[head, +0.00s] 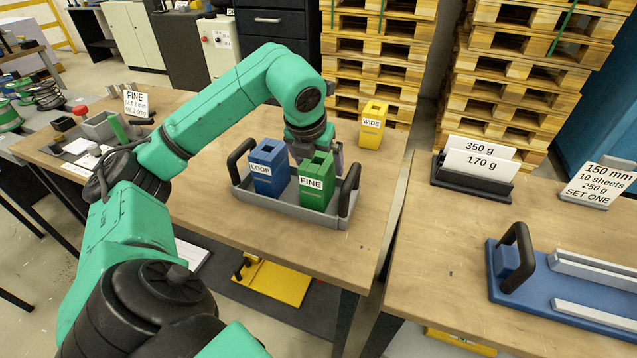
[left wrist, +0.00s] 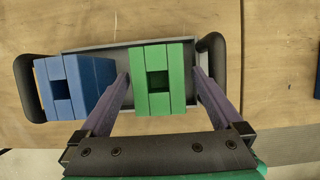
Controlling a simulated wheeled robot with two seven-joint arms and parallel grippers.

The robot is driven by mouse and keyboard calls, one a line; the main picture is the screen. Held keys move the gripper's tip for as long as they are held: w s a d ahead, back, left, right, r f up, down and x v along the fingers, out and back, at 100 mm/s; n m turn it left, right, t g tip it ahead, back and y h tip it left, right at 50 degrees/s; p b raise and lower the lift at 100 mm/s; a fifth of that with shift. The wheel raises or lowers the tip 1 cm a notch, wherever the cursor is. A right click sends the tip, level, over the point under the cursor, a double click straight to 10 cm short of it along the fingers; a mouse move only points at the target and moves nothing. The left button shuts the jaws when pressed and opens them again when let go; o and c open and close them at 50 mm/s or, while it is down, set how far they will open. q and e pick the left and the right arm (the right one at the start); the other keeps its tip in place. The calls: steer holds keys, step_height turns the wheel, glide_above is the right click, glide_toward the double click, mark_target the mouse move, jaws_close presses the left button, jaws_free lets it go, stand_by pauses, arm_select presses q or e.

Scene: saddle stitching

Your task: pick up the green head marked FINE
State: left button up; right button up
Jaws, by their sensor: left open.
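The green head marked FINE (head: 316,181) stands upright in a grey tray (head: 280,207) on the wooden table, at the tray's right side. It also shows from above in the left wrist view (left wrist: 157,80), with a square hole in its top. My left gripper (head: 318,152) is above and behind it in the head view. In the left wrist view its two purple fingers (left wrist: 165,90) are open, one on each side of the green head, with visible gaps. The lower part of the fingers in the head view is partly hidden by the green head. My right gripper is out of view.
A blue head marked LOOP (head: 268,168) stands in the tray left of the green one, close to the left finger. The tray has dark handles at both ends. A yellow head marked WIDE (head: 374,124) stands behind right. A FINE card (head: 136,104) stands further left.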

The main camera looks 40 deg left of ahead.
arm_select(q)
steer(key=x, duration=0.4)
steer(key=shift+a+f, duration=0.15)
steer(key=shift+f, duration=0.15)
jaws_close()
steer(key=shift+r, duration=0.15)
steer(key=shift+w+r, duration=0.1)
